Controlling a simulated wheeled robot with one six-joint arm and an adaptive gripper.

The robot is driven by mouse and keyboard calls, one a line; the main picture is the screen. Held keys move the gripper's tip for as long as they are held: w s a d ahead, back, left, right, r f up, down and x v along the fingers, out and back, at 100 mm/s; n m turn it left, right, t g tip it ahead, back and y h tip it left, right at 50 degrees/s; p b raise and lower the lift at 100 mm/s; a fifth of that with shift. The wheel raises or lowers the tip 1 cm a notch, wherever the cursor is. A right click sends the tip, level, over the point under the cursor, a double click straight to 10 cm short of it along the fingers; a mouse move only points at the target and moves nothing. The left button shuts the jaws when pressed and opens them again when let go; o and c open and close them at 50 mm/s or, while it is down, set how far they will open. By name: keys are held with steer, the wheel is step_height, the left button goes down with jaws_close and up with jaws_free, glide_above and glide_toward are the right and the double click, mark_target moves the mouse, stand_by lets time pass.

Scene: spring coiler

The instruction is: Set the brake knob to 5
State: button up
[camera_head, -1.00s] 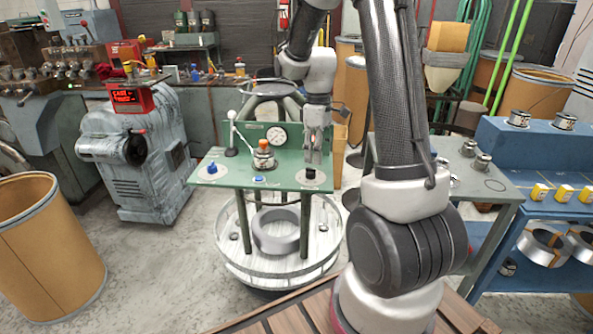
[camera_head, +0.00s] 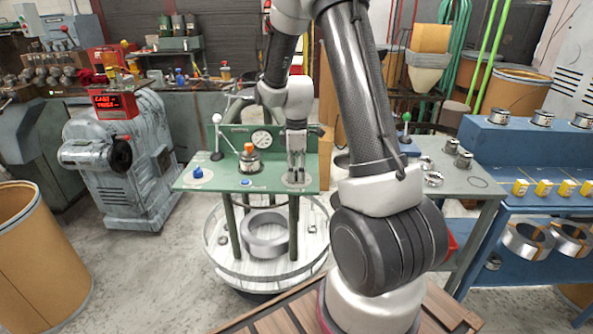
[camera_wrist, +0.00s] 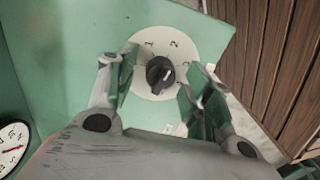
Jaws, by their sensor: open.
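A black knob (camera_wrist: 160,75) sits on a round pale dial plate (camera_wrist: 147,88) on the green panel. The dial shows 1 and 2 along its top; other marks are partly hidden by my fingers. A pale mark on the knob faces up and right in the wrist view, but I cannot read its exact setting. My gripper (camera_wrist: 161,80) is open, one finger on each side of the knob, with visible gaps.
A grey machine (camera_head: 122,158) stands left. A blue rack (camera_head: 530,160) stands right.

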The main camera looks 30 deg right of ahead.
steer(key=c, duration=1.1)
steer(key=shift+o, duration=0.2)
